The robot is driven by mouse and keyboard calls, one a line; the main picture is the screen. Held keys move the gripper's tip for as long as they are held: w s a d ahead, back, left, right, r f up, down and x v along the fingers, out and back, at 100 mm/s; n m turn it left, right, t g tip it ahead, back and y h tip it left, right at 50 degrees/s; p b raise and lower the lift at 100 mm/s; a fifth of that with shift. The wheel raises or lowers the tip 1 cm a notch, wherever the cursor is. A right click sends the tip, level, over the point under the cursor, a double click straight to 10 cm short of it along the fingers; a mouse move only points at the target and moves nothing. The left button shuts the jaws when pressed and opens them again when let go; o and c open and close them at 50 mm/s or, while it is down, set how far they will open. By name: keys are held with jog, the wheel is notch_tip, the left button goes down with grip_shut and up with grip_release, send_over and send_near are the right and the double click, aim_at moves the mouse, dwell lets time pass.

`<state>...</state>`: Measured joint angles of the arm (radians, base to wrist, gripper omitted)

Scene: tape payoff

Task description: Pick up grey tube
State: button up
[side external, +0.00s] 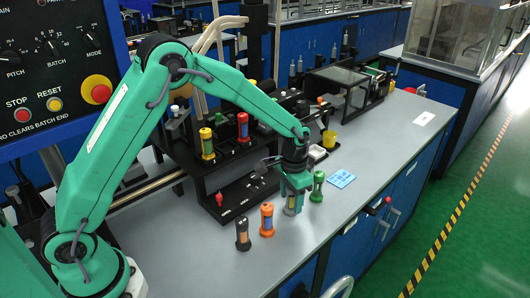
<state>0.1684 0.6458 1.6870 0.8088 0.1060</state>
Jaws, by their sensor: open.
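The grey tube (290,207) stands upright on the grey bench top, in a row with other tubes. My gripper (293,190) points down right over it, at the end of the green arm. The green fingers hide the upper part of the grey tube, and I cannot tell whether they touch it. My gripper is open.
A green tube (317,187) stands close on the right of my gripper. An orange tube (267,219) and a black tube (242,233) stand to the left. A black rack (237,192) is behind, with yellow and red tubes above. A blue card (341,178) lies at right.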

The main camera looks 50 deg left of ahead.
jog(key=shift+c, duration=0.2)
dwell(0.3)
jog(key=c, duration=1.1)
jog(key=shift+r, duration=0.5)
notch_tip(320, 180, up, 3)
jog(key=shift+r, duration=0.2)
jog(key=s+d+r, duration=0.2)
jog(key=d, duration=0.1)
jog(key=s+d+r, duration=0.2)
jog(key=s+d, duration=0.1)
jog(key=s+d+r, duration=0.2)
jog(key=shift+s+d+r, duration=0.3)
jog(key=shift+d, duration=0.1)
